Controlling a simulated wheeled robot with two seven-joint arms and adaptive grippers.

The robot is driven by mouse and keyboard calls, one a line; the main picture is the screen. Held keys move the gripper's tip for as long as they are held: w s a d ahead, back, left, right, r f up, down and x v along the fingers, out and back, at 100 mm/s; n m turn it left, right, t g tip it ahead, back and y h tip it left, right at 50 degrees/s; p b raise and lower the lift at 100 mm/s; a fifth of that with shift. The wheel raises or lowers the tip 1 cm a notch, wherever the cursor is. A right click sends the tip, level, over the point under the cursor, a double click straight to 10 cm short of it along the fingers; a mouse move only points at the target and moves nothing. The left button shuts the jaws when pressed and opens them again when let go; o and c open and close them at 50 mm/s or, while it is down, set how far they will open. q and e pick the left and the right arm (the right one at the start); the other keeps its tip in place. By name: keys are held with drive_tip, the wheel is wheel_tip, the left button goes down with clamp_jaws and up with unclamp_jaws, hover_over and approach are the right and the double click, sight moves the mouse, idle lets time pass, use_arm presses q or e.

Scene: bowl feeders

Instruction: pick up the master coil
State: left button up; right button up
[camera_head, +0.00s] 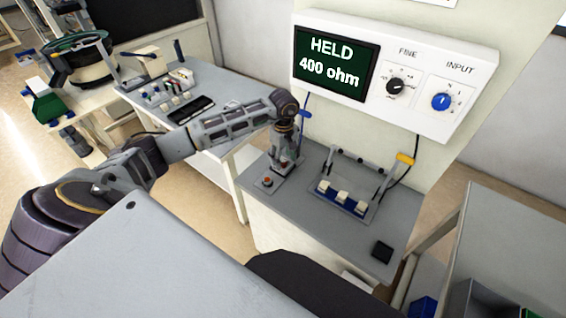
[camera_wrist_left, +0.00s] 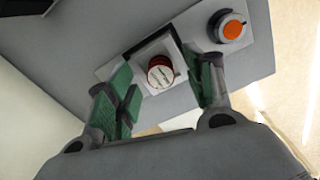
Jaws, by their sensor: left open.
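A small round coil with a dark red side and a pale top (camera_wrist_left: 160,73), which looks like the master coil, sits in a square white holder (camera_wrist_left: 146,47) in the left wrist view. My left gripper (camera_wrist_left: 165,95) is open, with its green-padded fingers on either side of the coil; I cannot tell whether they touch it. In the head view my left gripper (camera_head: 284,160) points down over the back left of the grey bench, and the coil is hidden there. My right gripper does not show.
An orange-red button (camera_head: 267,182) stands beside the holder on the bench (camera_head: 290,215). A rack with several white blocks (camera_head: 342,197) is to the right, with a dark square pad (camera_head: 382,251) in front. A wall display (camera_head: 335,64) reads HELD 400 ohm.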

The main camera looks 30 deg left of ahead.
use_arm(q)
drive_tip(key=shift+f, duration=0.5)
drive_tip(key=c, duration=1.1)
